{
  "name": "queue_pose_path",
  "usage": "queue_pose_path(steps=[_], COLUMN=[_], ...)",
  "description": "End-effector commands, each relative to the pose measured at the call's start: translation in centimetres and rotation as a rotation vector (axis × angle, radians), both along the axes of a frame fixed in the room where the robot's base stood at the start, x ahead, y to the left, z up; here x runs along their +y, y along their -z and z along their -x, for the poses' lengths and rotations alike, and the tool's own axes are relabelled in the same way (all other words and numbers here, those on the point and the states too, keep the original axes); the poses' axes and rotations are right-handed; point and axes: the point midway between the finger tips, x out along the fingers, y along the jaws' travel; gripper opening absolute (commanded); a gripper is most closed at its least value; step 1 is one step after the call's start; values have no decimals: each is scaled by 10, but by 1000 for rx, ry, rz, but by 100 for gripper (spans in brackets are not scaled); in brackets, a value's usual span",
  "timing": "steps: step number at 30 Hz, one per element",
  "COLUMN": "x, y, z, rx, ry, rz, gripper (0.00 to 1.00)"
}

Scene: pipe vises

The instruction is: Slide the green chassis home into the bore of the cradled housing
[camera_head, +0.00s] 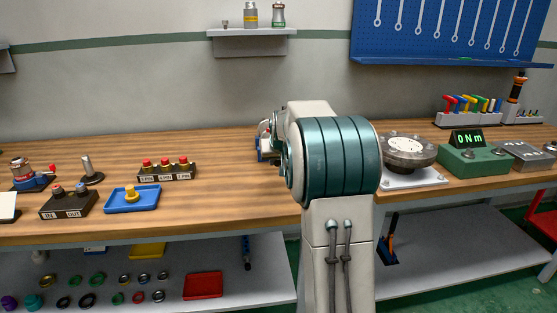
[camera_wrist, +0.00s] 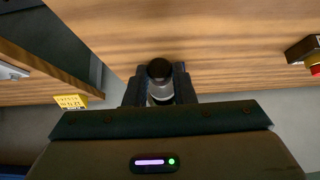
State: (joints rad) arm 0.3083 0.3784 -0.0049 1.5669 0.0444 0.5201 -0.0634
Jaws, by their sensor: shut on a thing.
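My gripper (camera_wrist: 159,88) is shut on a cylinder (camera_wrist: 160,71) with a dark round end and a paler, shiny body. I see no green on it, so I cannot tell that it is the green chassis. In the head view my arm hides most of the gripper. A metal, blue and red piece (camera_head: 264,143) shows just left of my arm; I cannot tell whether it is the cradled housing. At the far left a blue vise (camera_head: 32,183) with a red handle carries a round metal part (camera_head: 20,168). No bore is clearly visible.
A button block (camera_head: 166,171), a blue tray (camera_head: 131,200) with a yellow piece, a dark control box (camera_head: 68,203) and a short post (camera_head: 89,169) stand on the left bench. A round metal fixture (camera_head: 408,151) and a green torque meter (camera_head: 484,160) stand right. The bench between button block and arm is clear.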

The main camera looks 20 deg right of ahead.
Motion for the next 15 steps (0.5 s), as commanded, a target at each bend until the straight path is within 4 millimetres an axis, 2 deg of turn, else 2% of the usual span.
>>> queue_pose_path(steps=[15], x=[-6], y=[-2], z=[-21], rx=[-1], ry=[0], rz=[0], gripper=[1])
